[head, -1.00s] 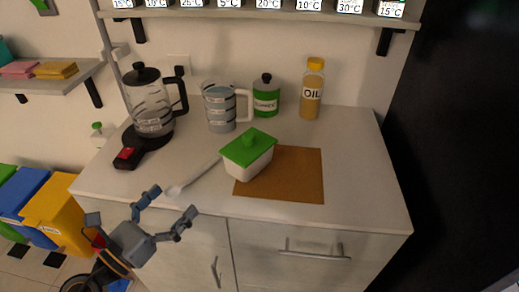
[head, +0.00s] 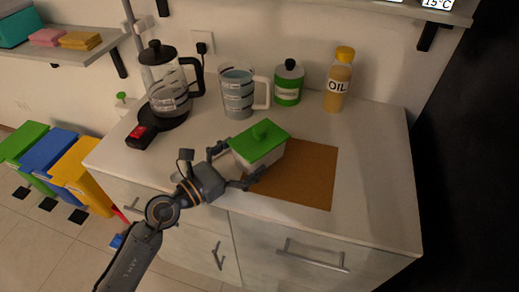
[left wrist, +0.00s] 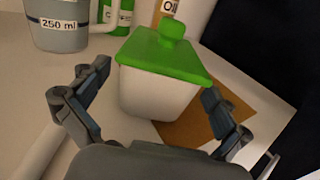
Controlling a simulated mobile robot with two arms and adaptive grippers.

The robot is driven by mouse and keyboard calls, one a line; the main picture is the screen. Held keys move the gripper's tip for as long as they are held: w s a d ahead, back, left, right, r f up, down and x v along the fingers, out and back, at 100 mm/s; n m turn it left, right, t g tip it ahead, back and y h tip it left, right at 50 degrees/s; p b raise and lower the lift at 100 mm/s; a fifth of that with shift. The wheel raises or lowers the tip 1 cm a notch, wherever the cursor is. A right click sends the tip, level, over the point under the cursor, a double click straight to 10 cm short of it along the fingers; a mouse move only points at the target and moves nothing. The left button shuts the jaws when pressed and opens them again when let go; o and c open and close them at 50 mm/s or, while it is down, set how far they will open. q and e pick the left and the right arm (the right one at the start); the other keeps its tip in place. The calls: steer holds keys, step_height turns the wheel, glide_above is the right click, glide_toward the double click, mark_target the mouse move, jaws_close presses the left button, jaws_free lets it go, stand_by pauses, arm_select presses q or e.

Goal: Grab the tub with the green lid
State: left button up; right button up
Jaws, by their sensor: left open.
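The white tub with the green lid (head: 260,144) stands upright on the counter, partly over the left side of a brown mat (head: 314,172). In the left wrist view the tub (left wrist: 158,92) is straight ahead, with its knobbed lid on. My left gripper (head: 230,164) is open at the tub's near left side. In the left wrist view its fingers (left wrist: 150,100) are spread, one on either side of the tub's near end. I cannot tell whether either finger touches the tub. My right gripper is not in view.
A measuring jug (head: 238,92), a green bottle (head: 288,84) and an oil bottle (head: 339,80) stand behind the tub. A kettle (head: 165,82) stands at the back left. The counter's right side is clear.

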mark_target(259, 144)
arm_select(q)
steer(key=x, duration=0.5)
steer(key=shift+p, duration=0.35)
steer(key=shift+s+a, duration=0.1)
steer(key=c, duration=1.4)
steer(key=shift+r, duration=0.15)
steer(key=shift+c, duration=0.4)
